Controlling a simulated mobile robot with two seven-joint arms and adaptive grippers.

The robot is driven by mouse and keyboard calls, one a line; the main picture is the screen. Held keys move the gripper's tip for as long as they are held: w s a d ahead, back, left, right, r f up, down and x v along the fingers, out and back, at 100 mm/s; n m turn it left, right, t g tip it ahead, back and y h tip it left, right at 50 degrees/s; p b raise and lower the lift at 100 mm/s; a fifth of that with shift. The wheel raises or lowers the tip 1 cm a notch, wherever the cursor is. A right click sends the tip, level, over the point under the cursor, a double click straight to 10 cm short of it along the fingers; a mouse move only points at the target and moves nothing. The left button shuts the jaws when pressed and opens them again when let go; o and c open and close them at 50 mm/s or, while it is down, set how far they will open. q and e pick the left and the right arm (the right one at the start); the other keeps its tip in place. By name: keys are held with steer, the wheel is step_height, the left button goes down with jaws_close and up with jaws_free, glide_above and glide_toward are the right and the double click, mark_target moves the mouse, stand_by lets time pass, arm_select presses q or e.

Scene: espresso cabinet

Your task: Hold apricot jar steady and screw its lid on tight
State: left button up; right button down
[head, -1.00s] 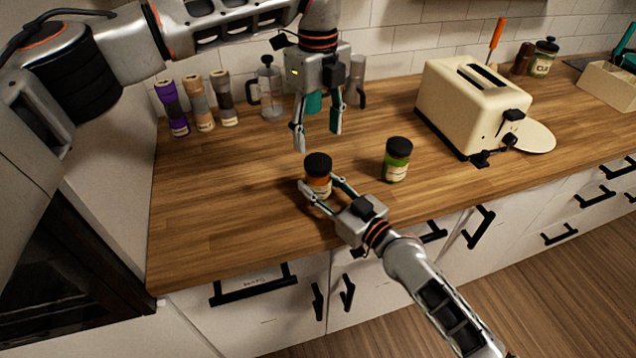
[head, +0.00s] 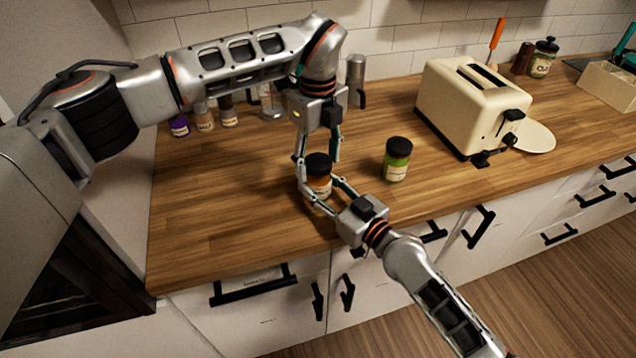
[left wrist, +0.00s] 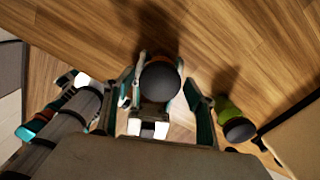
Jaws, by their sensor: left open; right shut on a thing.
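The apricot jar (head: 319,186) stands upright on the wooden counter, orange with a pale label. Its black lid (head: 317,164) sits on top; I cannot tell how tight it is. My right gripper (head: 320,199) is shut on the jar's body from the front right. My left gripper (head: 318,162) points down from above, open, with its fingers on either side of the lid. In the left wrist view the black lid (left wrist: 160,82) lies between the open left fingers (left wrist: 163,105), with a gap showing on the right side.
A green jar with a black lid (head: 397,160) stands to the right, close to both grippers. A cream toaster (head: 475,105) is farther right. Several spice bottles (head: 204,120) stand at the back left, partly behind my left arm. The counter's left front is clear.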

arm_select(q)
steer(key=c, duration=1.2)
steer(key=shift+m, duration=0.3)
steer(key=shift+o, duration=0.3)
steer(key=m, duration=0.2)
steer(key=shift+m, duration=0.4)
steer(key=m, duration=0.3)
steer(key=shift+m, duration=0.3)
steer(key=o, duration=1.2)
